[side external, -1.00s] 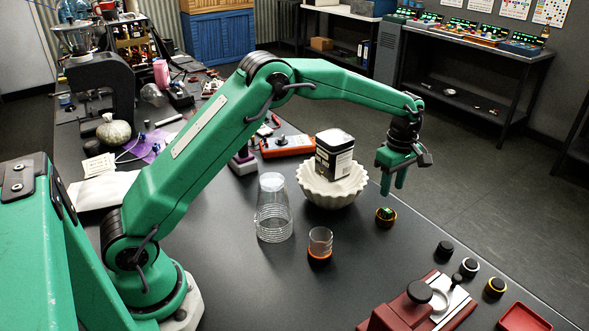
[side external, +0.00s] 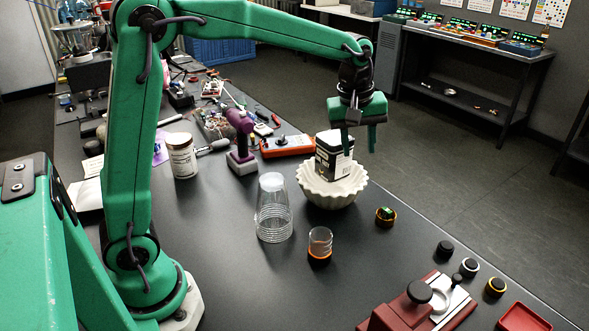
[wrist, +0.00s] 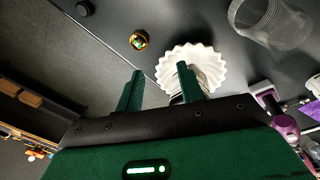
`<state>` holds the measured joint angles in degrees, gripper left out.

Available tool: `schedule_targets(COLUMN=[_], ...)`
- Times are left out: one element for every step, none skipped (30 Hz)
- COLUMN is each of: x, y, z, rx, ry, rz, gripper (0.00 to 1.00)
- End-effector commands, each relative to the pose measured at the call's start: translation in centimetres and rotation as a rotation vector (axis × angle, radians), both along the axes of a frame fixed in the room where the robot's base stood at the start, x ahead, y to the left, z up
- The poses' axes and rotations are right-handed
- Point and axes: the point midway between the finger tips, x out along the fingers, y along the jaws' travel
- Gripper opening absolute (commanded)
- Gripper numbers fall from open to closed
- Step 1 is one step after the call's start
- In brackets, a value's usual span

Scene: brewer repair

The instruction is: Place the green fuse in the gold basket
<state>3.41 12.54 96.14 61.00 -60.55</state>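A small green piece, which looks like the green fuse (side external: 387,212), sits inside a small round gold-orange holder, which looks like the gold basket (side external: 380,222), on the dark table. In the wrist view, the green fuse (wrist: 138,41) shows inside the gold rim of the basket (wrist: 146,45), at upper left. My gripper (side external: 358,150) is raised above and behind the basket, over the right part of the white bowl. In the wrist view, the fingers of my gripper (wrist: 158,76) are apart with nothing between them.
The white fluted bowl (side external: 330,197) holds a black-and-white box (side external: 330,165). A clear ribbed tumbler (side external: 273,210) and an orange-based glass (side external: 320,240) stand nearby. Several round knobs (side external: 446,250) and a red fixture (side external: 410,310) are at lower right. The table's right edge is close to the basket.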

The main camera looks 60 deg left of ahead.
Motion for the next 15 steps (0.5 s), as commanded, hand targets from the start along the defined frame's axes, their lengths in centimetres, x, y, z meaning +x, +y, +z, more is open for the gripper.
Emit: schedule_targets(x=[-1.1, -1.6, -2.4, -3.0, -3.6, -4.4, -5.0, -5.6, -6.4, -7.0, -7.6, -8.4, -9.0, -9.7, -10.5], y=[0.2, 0.3, 0.4, 0.5, 0.6, 0.7, 0.8, 0.9, 1.0, 1.1, 1.2, 1.3, 1.3, 1.4, 1.5], z=[0.8, 1.1, 1.5, 1.8, 2.1, 2.4, 2.7, 2.9, 3.2, 3.4, 3.6, 3.8, 3.9, 4.0, 4.1], rx=[0.006, 0.010, 0.017, 0.021, 0.027, 0.034, 0.040, 0.045, 0.052, 0.059, 0.065, 0.074, 0.081, 0.088, 0.097], ry=[-0.016, -0.023, -0.033, -0.040, -0.047, -0.058, -0.067, -0.073, -0.083, -0.091, -0.097, -0.107, -0.116, -0.123, -0.132], rz=[-0.034, -0.057, -0.087, -0.110, -0.132, -0.163, -0.186, -0.209, -0.240, -0.262, -0.284, -0.314, -0.337, -0.359, -0.388], gripper=[0.38, 0.38, 0.38, 0.38, 0.38, 0.38, 0.38, 0.38, 0.38, 0.38, 0.38, 0.38, 0.38, 0.38, 0.38])
